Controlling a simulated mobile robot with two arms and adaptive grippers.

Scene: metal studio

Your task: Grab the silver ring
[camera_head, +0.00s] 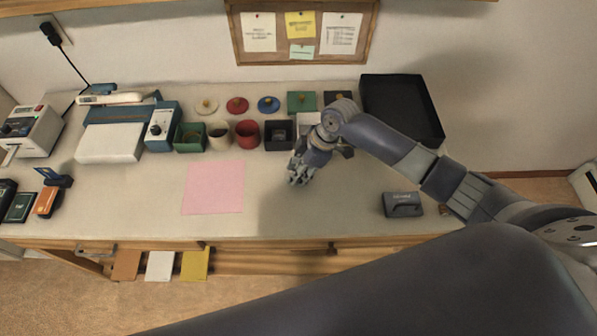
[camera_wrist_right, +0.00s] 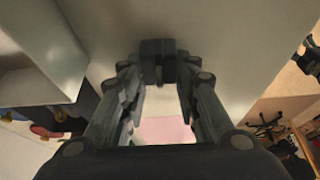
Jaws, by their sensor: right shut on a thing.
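My right gripper (camera_head: 298,178) is low over the workbench, to the right of the pink sheet (camera_head: 214,187) and in front of the row of containers. In the right wrist view its fingertips (camera_wrist_right: 158,63) come together on something small. The fingers hide nearly all of it, so its ring shape cannot be made out. I see no silver ring lying free on the bench. My left gripper is out of view.
Behind the gripper stand a green box (camera_head: 190,138), a red cup (camera_head: 247,134) and a dark box (camera_head: 279,135), with lids behind them. A black tray (camera_head: 402,108) is at back right, a grey case (camera_head: 403,205) at front right. The bench front is mostly clear.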

